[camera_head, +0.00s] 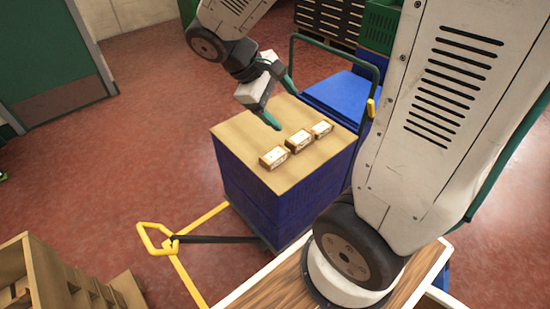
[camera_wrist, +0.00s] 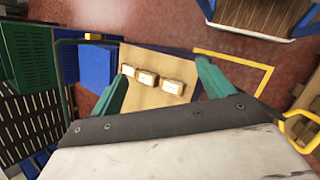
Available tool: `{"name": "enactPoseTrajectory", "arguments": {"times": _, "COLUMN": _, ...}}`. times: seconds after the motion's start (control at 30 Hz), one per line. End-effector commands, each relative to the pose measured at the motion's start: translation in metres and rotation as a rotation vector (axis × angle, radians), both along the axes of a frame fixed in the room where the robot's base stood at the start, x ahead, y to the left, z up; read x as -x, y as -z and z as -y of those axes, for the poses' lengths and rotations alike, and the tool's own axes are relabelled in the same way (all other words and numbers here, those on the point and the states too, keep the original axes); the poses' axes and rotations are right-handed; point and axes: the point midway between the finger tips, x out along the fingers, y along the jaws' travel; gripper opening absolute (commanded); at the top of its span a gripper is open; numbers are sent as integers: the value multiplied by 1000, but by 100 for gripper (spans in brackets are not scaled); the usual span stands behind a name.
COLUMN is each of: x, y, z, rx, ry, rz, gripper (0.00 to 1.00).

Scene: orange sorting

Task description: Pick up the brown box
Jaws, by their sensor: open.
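Three small brown boxes stand in a row on a tan top board (camera_head: 250,150) over a blue stack. In the head view they are the near box (camera_head: 274,157), the middle box (camera_head: 299,141) and the far box (camera_head: 322,129). My gripper (camera_head: 280,105) is open and empty, above the board and behind the row. In the wrist view the near box (camera_wrist: 172,86) and the middle box (camera_wrist: 147,78) show between the green fingers of my gripper (camera_wrist: 162,85). The far box (camera_wrist: 127,71) is close to the left finger.
The blue stack (camera_head: 262,200) stands on a cart with a yellow handle (camera_head: 155,238) and a dark green rail (camera_head: 325,42). Wooden shelving (camera_head: 50,275) is at the lower left. Dark and green crates (camera_head: 380,25) are behind. Red floor is open at left.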

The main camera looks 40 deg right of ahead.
Motion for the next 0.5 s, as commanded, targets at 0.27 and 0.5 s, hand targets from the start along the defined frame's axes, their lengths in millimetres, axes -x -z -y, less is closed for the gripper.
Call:
{"name": "enactPoseTrajectory", "arguments": {"times": 0.27, "x": -73, "y": 82, "z": 24, "rx": 215, "ry": -288, "rz": -267, "gripper": 80}}
{"name": "enactPoseTrajectory", "arguments": {"times": 0.5, "x": -122, "y": 177, "z": 32, "rx": 352, "ry": -576, "rz": -478, "gripper": 80}}
